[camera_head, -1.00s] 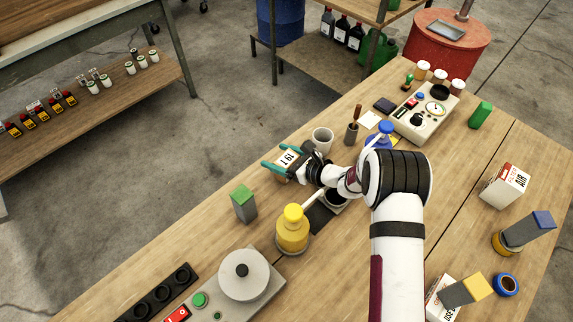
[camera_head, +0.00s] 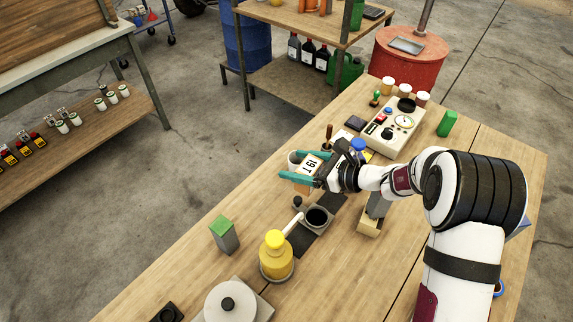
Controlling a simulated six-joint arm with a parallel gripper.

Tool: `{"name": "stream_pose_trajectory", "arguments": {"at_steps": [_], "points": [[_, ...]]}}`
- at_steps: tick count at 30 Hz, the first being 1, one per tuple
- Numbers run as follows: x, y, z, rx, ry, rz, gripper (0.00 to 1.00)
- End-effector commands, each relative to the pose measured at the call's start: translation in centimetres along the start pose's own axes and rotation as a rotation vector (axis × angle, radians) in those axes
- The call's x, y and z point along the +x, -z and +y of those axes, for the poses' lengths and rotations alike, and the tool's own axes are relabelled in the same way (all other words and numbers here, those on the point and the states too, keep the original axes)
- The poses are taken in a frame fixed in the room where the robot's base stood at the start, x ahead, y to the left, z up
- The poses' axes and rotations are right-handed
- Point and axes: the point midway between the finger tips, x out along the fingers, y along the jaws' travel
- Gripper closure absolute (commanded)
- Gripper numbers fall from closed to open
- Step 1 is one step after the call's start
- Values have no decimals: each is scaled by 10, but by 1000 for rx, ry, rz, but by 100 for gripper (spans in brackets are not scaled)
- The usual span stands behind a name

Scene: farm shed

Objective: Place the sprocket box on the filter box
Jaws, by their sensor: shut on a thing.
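The sprocket box (camera_head: 308,166), a small box with a white label reading what looks like "19T", is held between the teal fingers of my gripper (camera_head: 300,178). It is tilted and appears raised above the table, in front of a pale mug. My gripper is shut on it. The filter box does not show in the head view now; my arm covers the right part of the table, where a white box with a red "AIR" label stood earlier.
A yellow pump bottle (camera_head: 276,258), a green-topped block (camera_head: 224,235) and a dark cup in a holder (camera_head: 317,218) stand nearby. A grey block on a tan base (camera_head: 376,208) is beside my arm. A gauge panel (camera_head: 394,126) stands at the back.

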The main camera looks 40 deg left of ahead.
Motion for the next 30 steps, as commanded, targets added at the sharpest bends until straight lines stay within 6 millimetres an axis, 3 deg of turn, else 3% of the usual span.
{"name": "stream_pose_trajectory", "arguments": {"at_steps": [6,15,23,30], "points": [[-11,-11,-2,-1,0,-2,83],[-47,-98,-2,-5,2,-2,83],[-67,-146,-2,-4,1,-1,83],[-96,-129,-44,45,118,6,83]]}}
